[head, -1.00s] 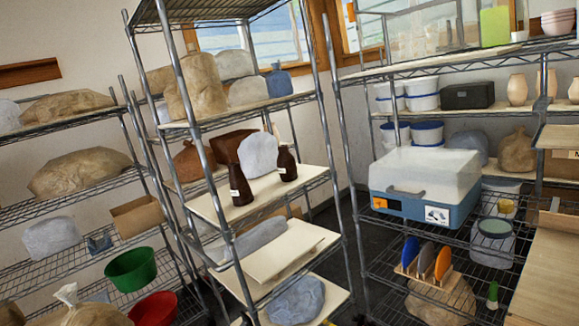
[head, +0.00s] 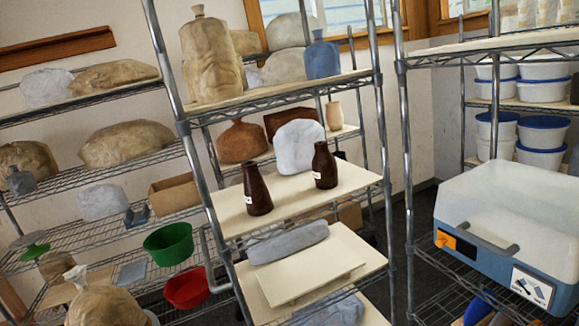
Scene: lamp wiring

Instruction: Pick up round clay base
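I cannot clearly pick out a round clay base in the head view. Wrapped grey clay lumps lie on the racks, including a long roll (head: 287,243) on the middle rack and a wrapped lump (head: 103,201) on the left rack. A small green round-topped piece (head: 29,239) stands at the far left edge; I cannot tell what it is. My gripper does not show in this view.
Metal wire racks fill the view, with an upright post (head: 178,125) close in front. Two brown bottles (head: 257,190) stand on a shelf board. A green bowl (head: 168,245) and red bowl (head: 187,288) are lower left. A blue-and-white machine (head: 510,235) stands right.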

